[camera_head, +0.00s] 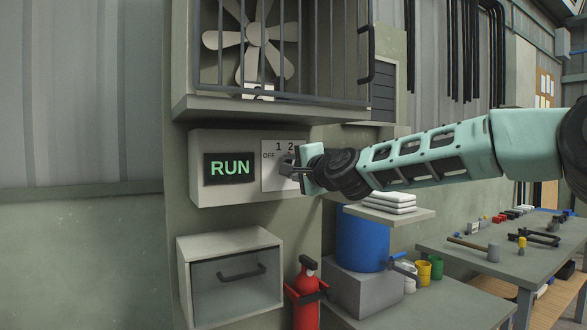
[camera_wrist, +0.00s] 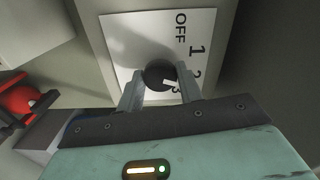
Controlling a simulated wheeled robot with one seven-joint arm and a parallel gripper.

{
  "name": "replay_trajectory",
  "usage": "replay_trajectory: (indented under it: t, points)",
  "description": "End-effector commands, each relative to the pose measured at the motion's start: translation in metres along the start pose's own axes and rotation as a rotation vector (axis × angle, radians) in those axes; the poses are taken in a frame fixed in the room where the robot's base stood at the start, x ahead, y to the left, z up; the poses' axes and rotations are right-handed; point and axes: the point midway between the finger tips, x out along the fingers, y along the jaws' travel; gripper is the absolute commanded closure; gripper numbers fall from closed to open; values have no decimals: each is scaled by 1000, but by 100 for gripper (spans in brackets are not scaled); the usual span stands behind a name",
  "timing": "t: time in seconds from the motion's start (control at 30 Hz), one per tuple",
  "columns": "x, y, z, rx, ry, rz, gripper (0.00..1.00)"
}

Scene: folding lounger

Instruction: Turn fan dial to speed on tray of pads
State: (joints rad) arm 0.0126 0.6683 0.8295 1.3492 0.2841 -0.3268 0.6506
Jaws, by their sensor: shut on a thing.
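The fan dial (camera_wrist: 156,72) is a round black knob on a white plate (camera_wrist: 118,50) marked OFF, 1, 2, 3. Its white pointer mark points toward the 3 in the wrist view. My gripper (camera_wrist: 159,84) is shut on the dial, one finger on each side. In the head view my gripper (camera_head: 288,168) reaches the plate from the right and hides the dial. A small stack of white pads (camera_head: 389,200) lies on a pale shelf-like tray (camera_head: 413,217) right of the panel, below my arm. I cannot read any number on it.
A display (camera_head: 229,168) beside the plate reads RUN in green. A barred fan housing (camera_head: 275,104) juts out above. A drawer box (camera_head: 230,243), a red extinguisher (camera_head: 306,295) and a blue drum (camera_head: 361,240) stand below. A workbench (camera_head: 520,265) with tools is at right.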

Motion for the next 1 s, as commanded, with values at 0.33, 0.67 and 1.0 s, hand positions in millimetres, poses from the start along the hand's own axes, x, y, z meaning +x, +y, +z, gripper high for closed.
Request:
replay_trajectory:
  t: [0.33, 0.67, 1.0]
  points:
    - [0, 0, -1, -1, 1, 0, 43]
    - [-31, 4, -1, -5, 2, 0, 43]
    - [-97, 3, -2, -4, 6, -1, 43]
